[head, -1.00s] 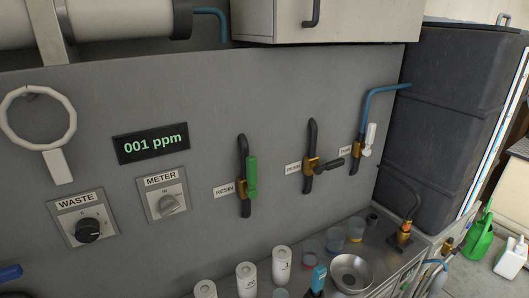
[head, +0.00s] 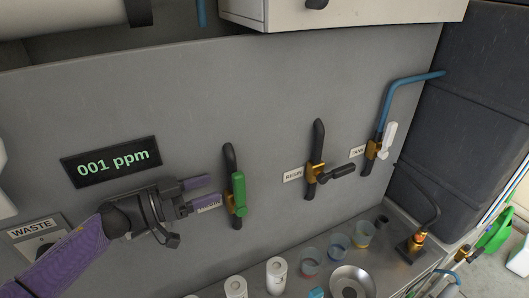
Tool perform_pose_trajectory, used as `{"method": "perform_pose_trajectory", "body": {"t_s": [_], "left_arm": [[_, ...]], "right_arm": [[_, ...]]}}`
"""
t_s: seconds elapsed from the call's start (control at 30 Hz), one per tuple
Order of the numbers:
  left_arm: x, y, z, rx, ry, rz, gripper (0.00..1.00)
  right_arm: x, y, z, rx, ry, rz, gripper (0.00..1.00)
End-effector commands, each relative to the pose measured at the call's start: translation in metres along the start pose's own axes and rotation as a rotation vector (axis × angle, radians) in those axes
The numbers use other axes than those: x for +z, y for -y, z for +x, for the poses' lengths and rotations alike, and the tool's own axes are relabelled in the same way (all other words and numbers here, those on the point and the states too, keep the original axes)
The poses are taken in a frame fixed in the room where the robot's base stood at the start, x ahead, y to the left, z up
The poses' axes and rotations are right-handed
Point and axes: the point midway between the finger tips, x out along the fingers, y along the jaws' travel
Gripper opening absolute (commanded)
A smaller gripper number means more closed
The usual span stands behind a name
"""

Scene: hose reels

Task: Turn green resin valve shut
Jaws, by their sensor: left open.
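The green resin valve handle (head: 239,195) stands upright, in line with its dark vertical pipe on the grey wall panel. My left gripper (head: 205,193) comes in from the left with its two purple-tipped fingers apart, one above the other. The fingertips are just left of the green handle and look apart from it. The gripper covers part of the resin label (head: 208,207) and hides the meter switch. My right gripper is not in view.
A second valve with a dark handle (head: 343,171) sticks out sideways further right. A tank valve with a white handle (head: 389,140) is beyond it. Cups and white bottles (head: 276,276) stand on the counter below. A white cabinet (head: 345,10) overhangs above.

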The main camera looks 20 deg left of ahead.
Motion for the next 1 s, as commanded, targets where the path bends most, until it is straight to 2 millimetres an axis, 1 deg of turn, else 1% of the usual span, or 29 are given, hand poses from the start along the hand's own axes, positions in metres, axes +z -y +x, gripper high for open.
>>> {"method": "perform_pose_trajectory", "body": {"t_s": [0.07, 0.13, 0.17, 0.3, 0.4, 0.53, 0.6, 0.7, 0.9, 0.93, 0.97, 1.0], "left_arm": [[-0.002, -0.001, 0.000, 0.019, 0.006, -0.004, 0.65], [-0.002, -0.001, 0.008, 0.022, 0.004, -0.005, 0.65], [-0.002, -0.001, 0.013, 0.023, 0.003, -0.005, 0.65], [-0.003, -0.001, 0.045, 0.022, 0.001, -0.005, 0.65], [-0.002, -0.002, 0.066, 0.021, 0.001, -0.006, 0.65], [-0.001, -0.003, 0.087, 0.021, 0.002, -0.007, 0.65], [-0.001, -0.003, 0.093, 0.021, 0.004, -0.007, 0.65], [0.000, -0.003, 0.098, 0.022, 0.005, -0.008, 0.65], [0.000, -0.004, 0.098, 0.022, 0.005, -0.008, 0.65], [0.000, -0.004, 0.098, 0.022, 0.005, -0.008, 0.63], [0.000, -0.004, 0.098, 0.022, 0.005, -0.007, 0.56], [0.000, -0.004, 0.098, 0.021, 0.005, -0.007, 0.48]], "right_arm": [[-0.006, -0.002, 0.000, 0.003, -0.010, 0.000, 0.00], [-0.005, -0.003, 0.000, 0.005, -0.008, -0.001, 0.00], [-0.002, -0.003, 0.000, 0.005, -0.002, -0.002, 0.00], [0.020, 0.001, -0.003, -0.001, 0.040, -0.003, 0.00], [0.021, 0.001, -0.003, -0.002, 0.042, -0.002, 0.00], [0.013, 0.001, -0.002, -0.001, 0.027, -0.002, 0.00], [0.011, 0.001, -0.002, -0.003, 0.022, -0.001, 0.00], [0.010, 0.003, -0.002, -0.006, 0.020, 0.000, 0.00], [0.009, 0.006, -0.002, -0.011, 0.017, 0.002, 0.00], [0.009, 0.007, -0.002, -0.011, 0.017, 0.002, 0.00], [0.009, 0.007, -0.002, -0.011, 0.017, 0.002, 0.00], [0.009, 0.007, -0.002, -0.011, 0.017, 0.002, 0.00]]}}
